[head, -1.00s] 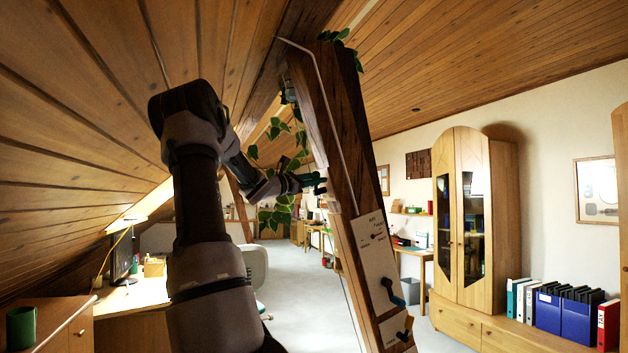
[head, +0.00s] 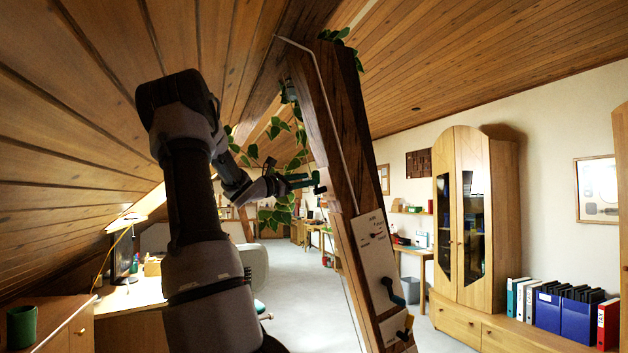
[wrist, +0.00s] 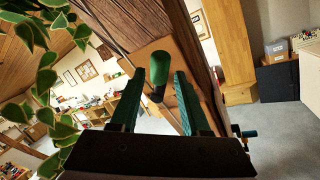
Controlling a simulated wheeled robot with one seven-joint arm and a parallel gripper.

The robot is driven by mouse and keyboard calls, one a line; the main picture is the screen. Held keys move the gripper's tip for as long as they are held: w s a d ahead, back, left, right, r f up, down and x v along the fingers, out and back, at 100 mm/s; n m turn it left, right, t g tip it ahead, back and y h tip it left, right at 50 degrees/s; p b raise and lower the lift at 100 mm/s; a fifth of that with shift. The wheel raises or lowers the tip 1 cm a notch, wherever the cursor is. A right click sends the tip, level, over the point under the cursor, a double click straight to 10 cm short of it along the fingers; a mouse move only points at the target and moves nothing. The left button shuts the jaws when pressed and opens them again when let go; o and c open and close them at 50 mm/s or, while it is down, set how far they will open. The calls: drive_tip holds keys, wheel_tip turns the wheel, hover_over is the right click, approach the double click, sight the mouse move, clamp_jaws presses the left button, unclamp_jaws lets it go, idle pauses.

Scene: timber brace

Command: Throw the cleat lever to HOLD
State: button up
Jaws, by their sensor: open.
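My gripper (head: 300,181) is open beside the left face of the slanted dark timber brace (head: 345,130). A green-ended lever (head: 319,184) stands out from the brace just right of my fingertips. In the wrist view its rounded green end (wrist: 160,70) shows between and ahead of the two open fingers (wrist: 155,95), with no grip on it. Its HOLD marking cannot be made out. Lower on the brace, a white panel (head: 373,236) carries a small dial and a dark teal lever (head: 392,291).
Leafy vine (head: 283,215) hangs by the brace, close to my wrist; its leaves (wrist: 45,80) fill the wrist view's left side. The sloping wooden ceiling (head: 70,120) is close on the left. A yellow-and-black fitting (head: 404,333) sits at the brace's lower end. The floor behind is open.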

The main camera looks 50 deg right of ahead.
drive_tip(key=v, duration=0.6)
idle(0.3)
drive_tip(key=s+a+f+m+t+y, duration=0.3)
drive_tip(key=a+f+m+t+y, duration=0.25)
drive_tip(key=a+f+y, duration=0.7)
drive_tip(key=s+a+m+t+y, duration=0.2)
drive_tip(key=a+y, duration=0.1)
drive_tip(key=a, duration=1)
drive_tip(key=s+a+f+m+t+y, duration=0.1)
drive_tip(key=a+m+t+y, duration=0.1)
drive_tip(key=a, duration=1.2)
drive_tip(key=s+a+f+m+t+y, duration=0.1)
drive_tip(key=s+a+m+t+y, duration=0.1)
drive_tip(key=a, duration=1.1)
drive_tip(key=shift+s+a+f+m+t+y, duration=0.3)
drive_tip(key=shift+m+t+y, duration=0.15)
drive_tip(key=shift+t+y, duration=0.45)
drive_tip(key=shift+d, duration=0.1)
